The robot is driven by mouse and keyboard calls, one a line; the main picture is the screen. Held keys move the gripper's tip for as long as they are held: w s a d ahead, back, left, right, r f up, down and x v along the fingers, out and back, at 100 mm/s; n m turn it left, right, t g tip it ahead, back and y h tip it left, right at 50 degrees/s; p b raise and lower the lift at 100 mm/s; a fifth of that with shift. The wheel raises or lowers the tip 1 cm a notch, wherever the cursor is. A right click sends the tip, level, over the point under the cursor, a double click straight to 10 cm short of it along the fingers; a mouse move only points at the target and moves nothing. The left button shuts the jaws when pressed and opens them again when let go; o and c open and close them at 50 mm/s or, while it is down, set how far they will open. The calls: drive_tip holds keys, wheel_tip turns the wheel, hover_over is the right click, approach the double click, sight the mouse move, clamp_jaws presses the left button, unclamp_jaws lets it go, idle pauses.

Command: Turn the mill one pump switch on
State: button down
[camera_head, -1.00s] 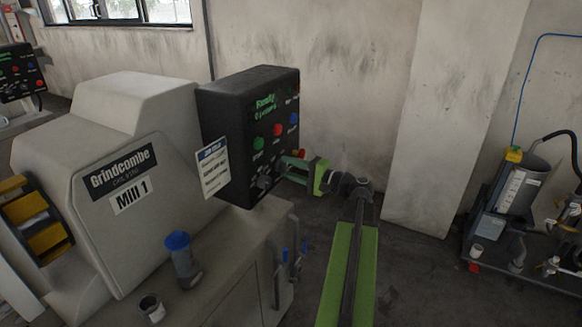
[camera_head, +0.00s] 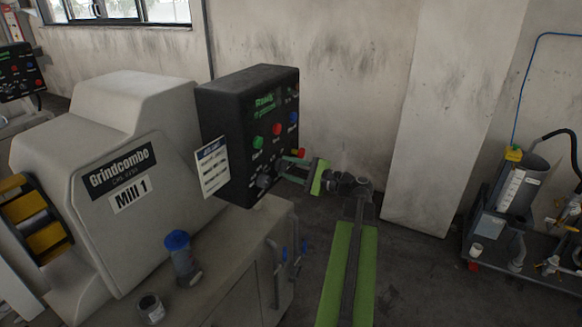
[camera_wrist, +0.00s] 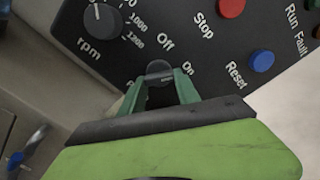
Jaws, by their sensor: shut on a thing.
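My gripper (camera_wrist: 160,92) is shut on a small dark rotary knob, the pump switch (camera_wrist: 159,69), on the front of the black control box. In the wrist view "Off" and "On" are printed around the knob, and a label starting with "P" is mostly covered by a finger. I cannot tell which mark the knob points to. In the head view my gripper (camera_head: 290,171) reaches from the right to the lower part of the control box (camera_head: 225,135), which stands by the machine marked "Mill 1" (camera_head: 130,195). There the switch is hidden behind the fingers.
An rpm dial (camera_wrist: 102,21) is beside the switch. A red Stop button (camera_wrist: 231,7) and a blue Reset button (camera_wrist: 261,61) are close by. A blue-capped bottle (camera_head: 181,258) and a small cup (camera_head: 151,308) stand on the mill's ledge.

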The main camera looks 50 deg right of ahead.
drive_tip(key=shift+a, duration=0.1)
drive_tip(key=c, duration=0.9)
unclamp_jaws()
drive_tip(key=shift+s, duration=0.1)
drive_tip(key=v, duration=1.7)
drive_tip(key=shift+s, duration=0.15)
